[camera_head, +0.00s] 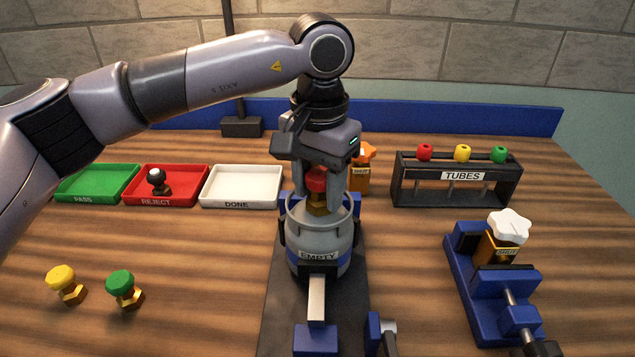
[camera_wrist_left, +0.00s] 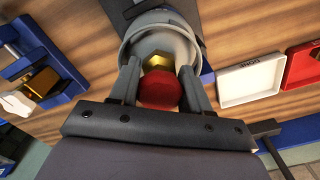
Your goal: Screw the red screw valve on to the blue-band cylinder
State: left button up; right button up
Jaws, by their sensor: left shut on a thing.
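My left gripper (camera_head: 316,188) points down over the grey cylinder (camera_head: 340,238) and is shut on the red screw valve (camera_head: 316,179). The valve's red knob (camera_wrist_left: 160,88) sits between the two fingers in the left wrist view, with its brass hex part below it. The valve is upright inside the collar ring of the cylinder (camera_wrist_left: 187,50). Whether its thread touches the cylinder's neck is hidden by the collar. My right gripper is not in view.
Yellow (camera_head: 62,280) and green (camera_head: 121,285) valves lie front left. A tube rack (camera_head: 455,190) and a second vise (camera_head: 470,290) stand at right.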

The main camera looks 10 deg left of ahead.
pick_arm(q)
jog(key=o, duration=0.9)
jog(key=shift+d+r, duration=0.1)
jog(key=shift+d, duration=0.1)
jog(key=shift+c, duration=0.2)
jog(key=o, duration=0.4)
jog(key=shift+w+d, duration=0.1)
jog(key=shift+c, duration=0.2)
